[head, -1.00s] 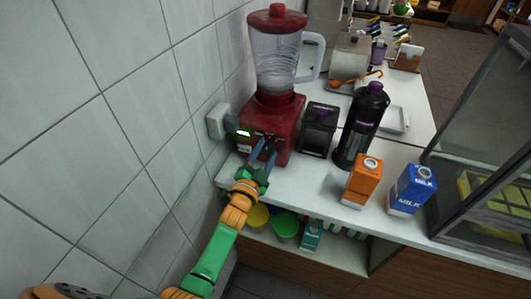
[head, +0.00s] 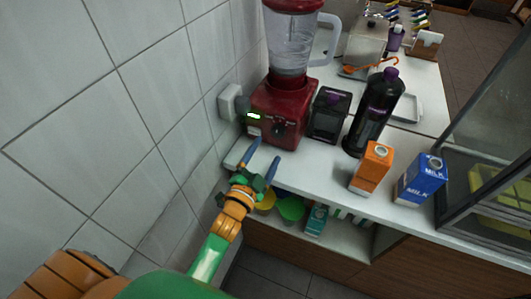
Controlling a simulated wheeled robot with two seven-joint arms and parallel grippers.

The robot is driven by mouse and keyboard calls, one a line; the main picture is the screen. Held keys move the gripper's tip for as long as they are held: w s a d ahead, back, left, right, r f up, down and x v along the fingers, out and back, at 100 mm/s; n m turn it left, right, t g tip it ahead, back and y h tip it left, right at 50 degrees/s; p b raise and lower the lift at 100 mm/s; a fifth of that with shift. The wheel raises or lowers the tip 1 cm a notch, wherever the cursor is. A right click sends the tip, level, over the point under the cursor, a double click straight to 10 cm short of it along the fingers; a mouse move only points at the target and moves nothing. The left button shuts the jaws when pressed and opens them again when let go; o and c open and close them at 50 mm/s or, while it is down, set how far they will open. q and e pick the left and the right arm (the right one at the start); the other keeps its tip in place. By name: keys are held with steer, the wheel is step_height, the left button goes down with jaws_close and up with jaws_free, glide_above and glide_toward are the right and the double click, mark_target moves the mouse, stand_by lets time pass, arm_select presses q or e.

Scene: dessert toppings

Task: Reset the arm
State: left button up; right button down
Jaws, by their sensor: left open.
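My left gripper (head: 264,160) is open and empty, with its two blue-grey fingers spread. It hangs near the counter's front left edge, in front of the red blender and apart from it. The green and orange left arm comes up from the bottom left. The red blender (head: 290,112) stands upright on the white counter against the tiled wall, with a clear jug (head: 288,42) on its base. Its front knob is uncovered. My right gripper is not in view.
A black box (head: 329,113), a dark bottle (head: 373,112), an orange carton (head: 372,167) and a blue milk carton (head: 422,180) stand right of the blender on the counter (head: 318,172). A wall socket (head: 230,101) is at left. Bowls sit on the shelf below. A glass case (head: 490,140) is at right.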

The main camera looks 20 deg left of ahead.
arm_select(q)
steer(key=shift+w, duration=0.1)
steer(key=shift+a+f, duration=0.1)
steer(key=s+f+n+g, duration=0.25)
steer(key=s+g, duration=0.25)
steer(key=s, duration=0.3)
steer(key=s+f+n+g, duration=0.2)
steer(key=s+f+g, duration=0.2)
steer(key=s, duration=0.3)
steer(key=s+f+n+g, duration=0.3)
steer(key=s+g, duration=0.2)
steer(key=s, duration=0.3)
steer(key=s+f+g, duration=0.1)
steer(key=s+f, duration=0.1)
steer(key=f, duration=0.7)
steer(key=s+f+g, duration=0.1)
steer(key=s+f, duration=0.1)
steer(key=f, duration=0.8)
steer(key=s+a+f+g, duration=0.1)
steer(key=s+a+f, duration=0.1)
steer(key=s+f, duration=0.6)
steer(key=s, duration=0.2)
steer(key=shift+s+a+f+y, duration=0.3)
steer(key=shift+s, duration=0.1)
